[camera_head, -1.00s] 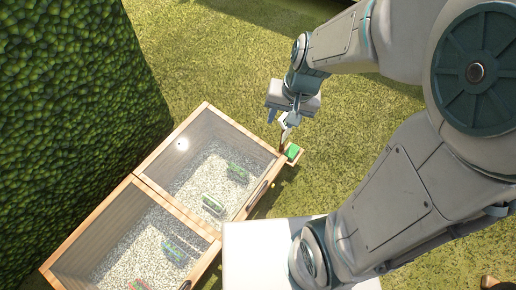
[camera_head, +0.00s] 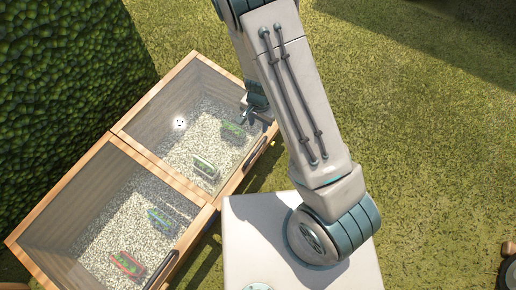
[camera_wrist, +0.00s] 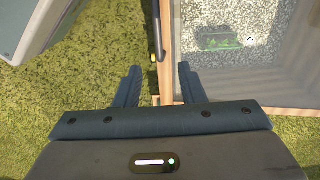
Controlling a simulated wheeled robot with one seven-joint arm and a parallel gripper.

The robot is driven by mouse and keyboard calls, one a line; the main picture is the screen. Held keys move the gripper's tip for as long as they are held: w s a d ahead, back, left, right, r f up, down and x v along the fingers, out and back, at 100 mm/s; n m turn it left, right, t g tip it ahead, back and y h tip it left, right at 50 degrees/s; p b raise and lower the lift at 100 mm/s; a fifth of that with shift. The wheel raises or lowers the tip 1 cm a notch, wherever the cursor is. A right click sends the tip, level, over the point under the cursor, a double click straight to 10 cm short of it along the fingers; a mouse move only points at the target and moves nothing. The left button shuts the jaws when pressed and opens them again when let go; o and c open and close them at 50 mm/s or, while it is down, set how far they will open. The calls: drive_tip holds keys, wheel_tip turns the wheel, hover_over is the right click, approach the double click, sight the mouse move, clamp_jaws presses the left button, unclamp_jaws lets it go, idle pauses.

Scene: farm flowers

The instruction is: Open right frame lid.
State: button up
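The right frame is the farther of two joined wooden boxes. Its clear lid (camera_head: 180,125) lies flat and shut over pale gravel with green-marked items. A dark handle (camera_head: 255,152) sits on its right-hand edge; in the wrist view the handle (camera_wrist: 155,38) is upright along the wooden rim (camera_wrist: 163,62). My gripper (camera_wrist: 160,85) is open, with its two fingers apart and part of the wooden rim showing between them, just short of the handle. In the head view my gripper (camera_head: 252,112) is at the lid's far right edge, partly hidden by my arm.
The left frame (camera_head: 60,195) adjoins nearer the camera, its clear lid also shut. A tall green hedge (camera_head: 65,80) stands along the left. Grass (camera_head: 430,150) to the right is open. A dark rounded object (camera_head: 508,265) shows at the lower right edge.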

sight(258, 146)
wheel_tip(258, 146, down, 15)
drive_tip(key=b, duration=0.7)
drive_tip(key=shift+f+b, duration=0.1)
drive_tip(key=shift+b, duration=0.2)
clamp_jaws()
